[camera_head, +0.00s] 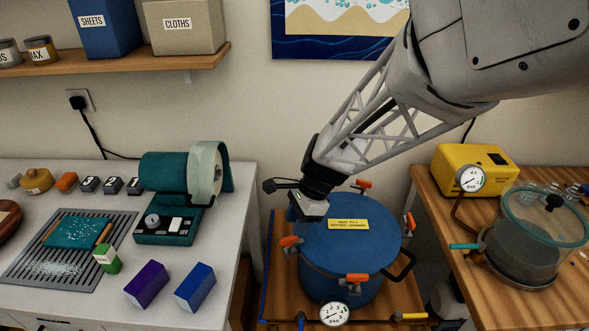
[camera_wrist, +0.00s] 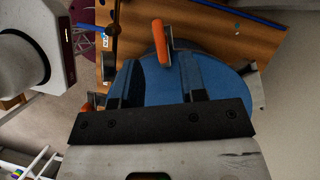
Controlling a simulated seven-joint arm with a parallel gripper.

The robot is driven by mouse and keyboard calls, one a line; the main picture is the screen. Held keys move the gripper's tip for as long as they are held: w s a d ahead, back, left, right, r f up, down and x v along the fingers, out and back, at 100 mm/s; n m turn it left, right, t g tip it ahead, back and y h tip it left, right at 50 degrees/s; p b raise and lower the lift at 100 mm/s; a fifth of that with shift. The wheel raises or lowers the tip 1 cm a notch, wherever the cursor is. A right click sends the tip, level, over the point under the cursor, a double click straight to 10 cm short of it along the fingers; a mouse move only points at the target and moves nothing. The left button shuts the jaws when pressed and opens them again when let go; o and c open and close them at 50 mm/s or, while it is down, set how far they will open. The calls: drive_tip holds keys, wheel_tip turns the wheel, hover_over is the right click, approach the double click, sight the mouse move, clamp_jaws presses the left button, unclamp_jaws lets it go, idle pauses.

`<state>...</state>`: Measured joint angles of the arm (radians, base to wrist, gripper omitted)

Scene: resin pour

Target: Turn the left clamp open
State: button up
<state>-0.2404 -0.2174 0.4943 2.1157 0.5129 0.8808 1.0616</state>
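The blue pressure pot (camera_head: 340,245) stands closed on a low wooden surface, with orange-handled clamps around its lid. The left clamp (camera_head: 290,242) is at the lid's left edge. My gripper (camera_head: 308,212) is over the lid's left back part, apart from that clamp in the picture. In the wrist view, my gripper (camera_wrist: 166,70) has two fingers spread over the blue lid (camera_wrist: 225,90), with nothing between them. An orange clamp handle (camera_wrist: 160,42) lies just beyond the fingertips; I cannot tell which clamp it is. Contact with the lid is unclear.
Other clamps sit at the back (camera_head: 363,184), right (camera_head: 409,221) and front (camera_head: 356,279) of the lid. A pressure gauge (camera_head: 334,314) is at the front. The white bench (camera_head: 110,280) is left; a wooden bench with a yellow pump (camera_head: 470,160) and glass chamber (camera_head: 530,245) is right.

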sight(289, 237)
drive_tip(key=shift+x, duration=2.4)
drive_tip(key=shift+c, duration=0.3)
clamp_jaws()
